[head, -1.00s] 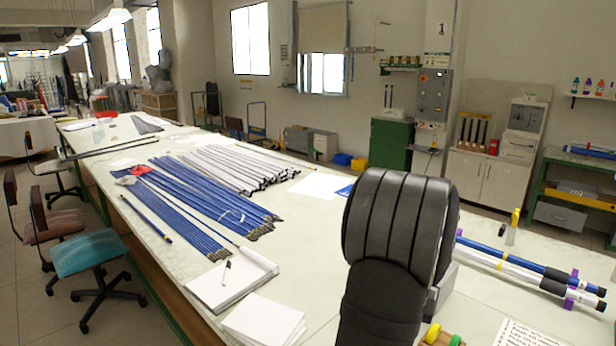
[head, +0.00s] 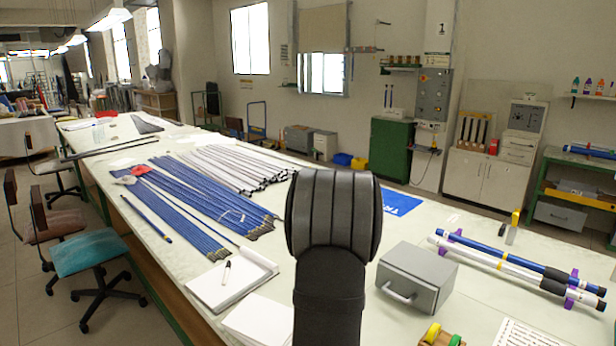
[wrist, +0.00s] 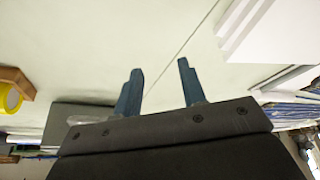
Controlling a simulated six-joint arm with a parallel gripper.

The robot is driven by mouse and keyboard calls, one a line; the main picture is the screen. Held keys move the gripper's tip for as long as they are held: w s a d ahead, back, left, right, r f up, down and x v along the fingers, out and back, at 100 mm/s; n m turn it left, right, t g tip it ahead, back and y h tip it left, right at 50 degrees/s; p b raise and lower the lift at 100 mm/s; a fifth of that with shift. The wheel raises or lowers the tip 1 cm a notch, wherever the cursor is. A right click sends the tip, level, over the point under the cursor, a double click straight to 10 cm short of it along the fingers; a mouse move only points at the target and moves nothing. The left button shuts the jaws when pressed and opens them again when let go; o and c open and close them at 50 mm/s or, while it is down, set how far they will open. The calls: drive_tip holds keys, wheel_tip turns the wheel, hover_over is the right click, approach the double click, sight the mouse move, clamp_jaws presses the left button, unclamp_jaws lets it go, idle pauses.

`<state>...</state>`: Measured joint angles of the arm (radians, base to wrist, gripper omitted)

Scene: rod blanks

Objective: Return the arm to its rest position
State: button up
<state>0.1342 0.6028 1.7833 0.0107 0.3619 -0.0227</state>
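My gripper (wrist: 160,88) shows in the wrist view with its two blue-grey fingers apart and nothing between them. Bare white table top lies beyond the fingertips. In the head view my black arm stands upright in the middle foreground, and the gripper itself is hidden behind it. The arm is clear of the grey box and the rods on the right.
A grey box with a handle (head: 417,279) stands right of my arm. Blue and white rods (head: 520,266) lie in purple holders farther right. Blue rods (head: 190,205) and white rods (head: 235,167) lie left. A notepad (head: 230,280) and paper stack (head: 262,320) are left of my arm.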

drive_tip(key=shift+a+f+n, duration=0.15)
drive_tip(key=shift+a+f, duration=0.05)
drive_tip(key=shift+a, duration=0.65)
drive_tip(key=shift+a+f+n, duration=0.15)
drive_tip(key=shift+a, duration=0.65)
drive_tip(key=s+d+r+m, duration=0.2)
drive_tip(key=d, duration=0.8)
drive_tip(key=s+d+r+m+h, duration=0.1)
drive_tip(key=d+r, duration=0.1)
drive_tip(key=d, duration=0.8)
drive_tip(key=shift+s+d+r+m, duration=0.2)
drive_tip(key=shift+s+r+m, duration=0.15)
drive_tip(key=shift+s+m, duration=0.05)
drive_tip(key=shift+a, duration=0.15)
